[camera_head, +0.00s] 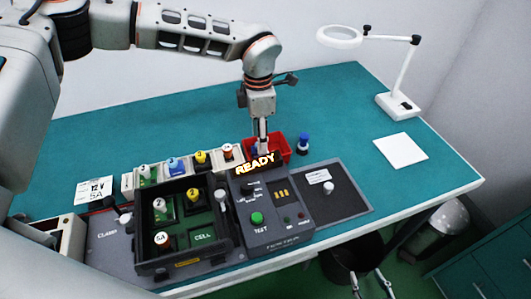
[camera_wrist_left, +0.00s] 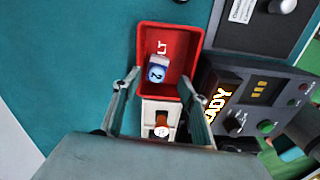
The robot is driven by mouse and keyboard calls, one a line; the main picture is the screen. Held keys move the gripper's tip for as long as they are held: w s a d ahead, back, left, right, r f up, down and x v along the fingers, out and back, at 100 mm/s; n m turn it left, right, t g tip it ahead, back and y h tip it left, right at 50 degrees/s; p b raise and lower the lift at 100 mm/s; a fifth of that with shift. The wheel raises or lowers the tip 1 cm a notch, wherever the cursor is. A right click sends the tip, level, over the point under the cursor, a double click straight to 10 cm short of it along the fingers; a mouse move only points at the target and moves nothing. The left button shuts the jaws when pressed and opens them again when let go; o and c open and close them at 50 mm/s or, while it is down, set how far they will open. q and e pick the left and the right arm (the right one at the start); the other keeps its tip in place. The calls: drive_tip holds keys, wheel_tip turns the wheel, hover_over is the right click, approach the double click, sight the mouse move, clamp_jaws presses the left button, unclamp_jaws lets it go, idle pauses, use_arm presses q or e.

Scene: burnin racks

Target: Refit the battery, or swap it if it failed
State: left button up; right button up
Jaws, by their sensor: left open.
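My left gripper (camera_head: 263,148) points down over the red bin (camera_head: 281,148). In the left wrist view its two fingers (camera_wrist_left: 158,92) are apart with nothing between the tips. A cell with a blue top marked 2 (camera_wrist_left: 157,73) lies in the red bin (camera_wrist_left: 192,38). An orange-and-white-topped cell (camera_wrist_left: 161,131) stands in the end of the white rack, between the fingers lower in that view. The tester (camera_head: 272,215) shows READY. The dark tray (camera_head: 187,265) holds several cells and a bare green CELL spot (camera_head: 202,237). My right gripper (camera_head: 371,283) is at the bottom edge, fingers apart.
Behind the tray, the rack holds a blue-topped cell (camera_head: 174,166) and a yellow-topped cell (camera_head: 201,158). A blue-knobbed item (camera_head: 303,143) stands right of the bin. A 12 V 5A card (camera_head: 95,190), white sheet (camera_head: 400,146) and lamp (camera_head: 398,103) are on the bench. The back right is mostly clear.

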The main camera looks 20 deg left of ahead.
use_arm(q)
wheel_tip(320, 180, up, 11)
drive_tip(key=shift+r, duration=0.15)
idle(0.6)
